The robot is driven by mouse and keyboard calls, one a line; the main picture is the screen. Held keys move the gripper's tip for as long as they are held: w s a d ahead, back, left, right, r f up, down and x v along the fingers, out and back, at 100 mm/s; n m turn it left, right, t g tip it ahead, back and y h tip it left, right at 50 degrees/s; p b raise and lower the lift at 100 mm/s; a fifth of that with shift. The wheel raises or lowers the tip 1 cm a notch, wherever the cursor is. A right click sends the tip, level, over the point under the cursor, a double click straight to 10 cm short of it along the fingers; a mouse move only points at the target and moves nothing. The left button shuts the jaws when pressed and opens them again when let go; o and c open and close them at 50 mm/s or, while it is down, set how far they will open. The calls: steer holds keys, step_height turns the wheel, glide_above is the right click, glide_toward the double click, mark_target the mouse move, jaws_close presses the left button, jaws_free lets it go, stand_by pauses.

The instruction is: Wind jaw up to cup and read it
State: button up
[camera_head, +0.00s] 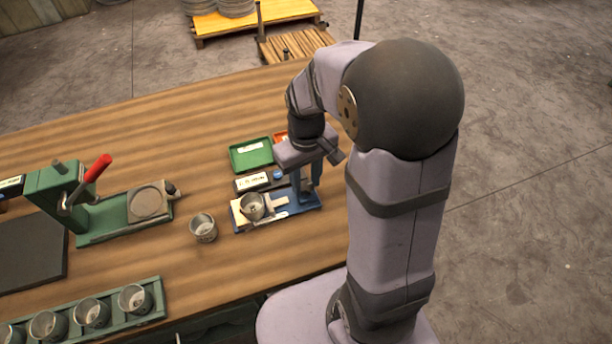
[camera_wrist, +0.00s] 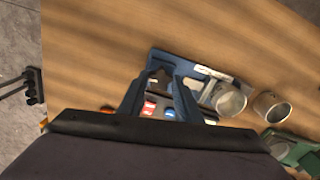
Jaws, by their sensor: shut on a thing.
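A metal cup (camera_head: 252,207) sits at the left end of a blue bench gauge (camera_head: 309,203). The cup also shows in the wrist view (camera_wrist: 229,100), beside a pale sliding jaw (camera_wrist: 206,86). Whether the jaw touches the cup I cannot tell. My gripper (camera_head: 305,182) is over the gauge's right end. In the wrist view my gripper (camera_wrist: 159,80) is shut on a dark knob (camera_wrist: 158,77), with one finger on each side of it. A pale labelled strip (camera_head: 252,183) lies behind the gauge; its writing is too small to read.
Another metal cup (camera_head: 203,229) stands left of the gauge. A green press with a red handle (camera_head: 98,168) is further left. A green rack (camera_head: 160,301) of several cups is at the front. A green tray (camera_head: 250,154) lies behind. Bare table is at back left.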

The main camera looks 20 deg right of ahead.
mark_target(306, 186)
steer(key=m+p, duration=0.2)
steer(key=m, duration=0.5)
steer(key=shift+r, duration=0.15)
steer(key=m+p, duration=0.2)
steer(key=m, duration=0.4)
steer(key=shift+m, duration=0.9)
stand_by(0.4)
steer(key=o, duration=1)
steer(key=shift+o, duration=0.2)
steer(key=shift+r+b, duration=0.5)
steer(key=shift+r, duration=3.05)
